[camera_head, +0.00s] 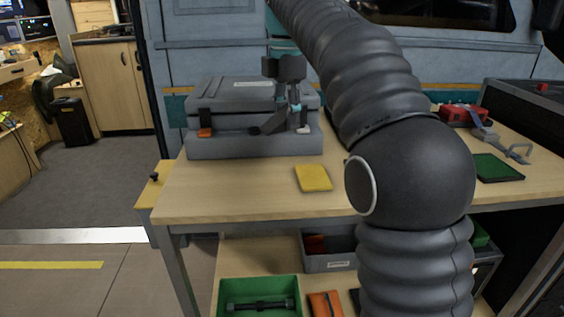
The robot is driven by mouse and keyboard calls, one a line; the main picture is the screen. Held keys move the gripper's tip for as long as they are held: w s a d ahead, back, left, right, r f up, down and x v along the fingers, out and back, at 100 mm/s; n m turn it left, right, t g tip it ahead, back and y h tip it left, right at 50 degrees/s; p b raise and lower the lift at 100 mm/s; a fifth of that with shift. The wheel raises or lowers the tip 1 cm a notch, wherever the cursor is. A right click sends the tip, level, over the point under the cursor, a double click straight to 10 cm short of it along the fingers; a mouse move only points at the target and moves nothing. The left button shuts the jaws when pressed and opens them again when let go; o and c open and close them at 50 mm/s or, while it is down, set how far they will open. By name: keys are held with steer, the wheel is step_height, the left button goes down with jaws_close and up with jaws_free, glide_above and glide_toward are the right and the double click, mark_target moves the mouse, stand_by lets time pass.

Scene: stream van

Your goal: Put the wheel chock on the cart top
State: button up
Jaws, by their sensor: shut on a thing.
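My gripper (284,118) is above the back left of the wooden cart top (240,198), in front of a grey case (240,92). It points down and is shut on a small dark piece (268,125), which looks like the wheel chock. The piece slants down to the left against the grey case behind it. Its full shape is hard to make out, and I cannot tell whether it touches the case. The bare wood at the front left of the cart top is clear.
A green mat (497,167) and a red item (458,114) are at the right. Below, a green tray (260,285) and a grey bin (330,262) sit on the shelf. My arm hides the middle right.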

steer(key=b, duration=0.2)
glide_above(237, 181)
step_height(237, 181, down, 7)
steer(key=shift+r, duration=0.1)
steer(key=shift+s+f+b, duration=0.1)
steer(key=shift+f+b, duration=0.5)
steer(key=shift+f, duration=1.45)
steer(key=shift+f, duration=0.15)
steer(key=o, duration=1.3)
step_height(237, 181, up, 12)
steer(key=p, duration=0.3)
steer(key=shift+p, duration=0.3)
